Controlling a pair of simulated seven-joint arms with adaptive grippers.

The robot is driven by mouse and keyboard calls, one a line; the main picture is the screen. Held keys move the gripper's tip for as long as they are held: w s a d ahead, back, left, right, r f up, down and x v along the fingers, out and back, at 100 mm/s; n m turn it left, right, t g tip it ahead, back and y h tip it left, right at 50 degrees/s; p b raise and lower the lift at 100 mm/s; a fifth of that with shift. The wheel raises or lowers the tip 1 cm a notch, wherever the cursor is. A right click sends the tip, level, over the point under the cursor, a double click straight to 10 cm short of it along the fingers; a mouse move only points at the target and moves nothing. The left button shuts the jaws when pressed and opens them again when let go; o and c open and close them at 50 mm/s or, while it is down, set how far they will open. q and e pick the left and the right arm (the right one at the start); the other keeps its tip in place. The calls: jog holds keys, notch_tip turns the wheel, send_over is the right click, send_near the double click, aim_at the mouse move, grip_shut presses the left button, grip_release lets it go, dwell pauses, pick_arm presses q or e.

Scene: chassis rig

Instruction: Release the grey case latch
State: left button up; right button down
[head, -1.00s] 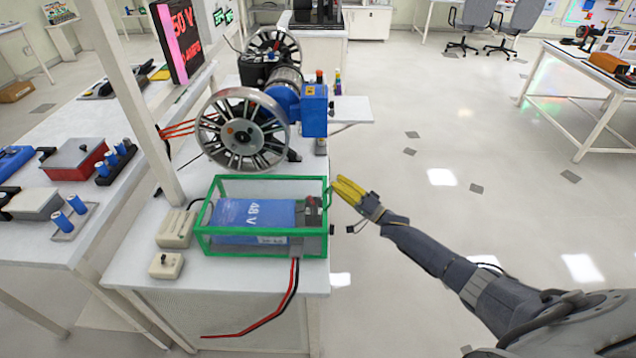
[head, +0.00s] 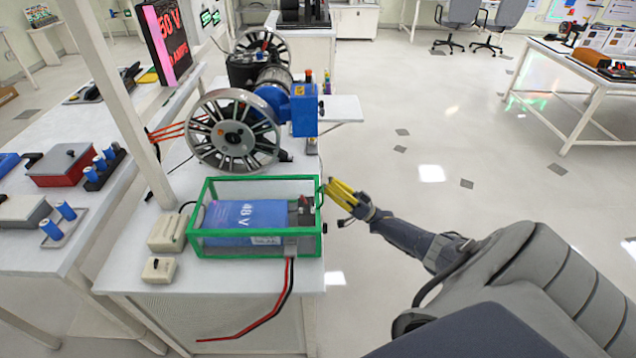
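A clear case (head: 208,212) with a green frame stands on the white bench and holds a blue 48 V battery (head: 245,217). A small grey part (head: 291,246) sits low on the case's front face near the right corner, above red and black wires; I cannot tell for sure that it is the latch. My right gripper (head: 329,190), with yellow fingers, is just right of the case's right end, its tips close to the green frame. Whether they touch it, and how far they are parted, is too small to tell. My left gripper is not in view.
A spoked wheel (head: 233,132) and blue motor unit (head: 304,110) stand behind the case. Two beige boxes (head: 168,232) (head: 159,269) sit to its left. A white post (head: 112,85) rises at the left. The floor to the right is open.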

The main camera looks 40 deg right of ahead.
jog(key=shift+s+a+f, duration=0.3)
jog(key=shift+a, duration=0.05)
dwell(1.6)
notch_tip(320, 180, up, 4)
jog(key=w+d, duration=0.1)
jog(key=v, duration=1)
jog(key=shift+d+r, duration=0.1)
jog(key=shift+d, duration=0.05)
dwell(0.4)
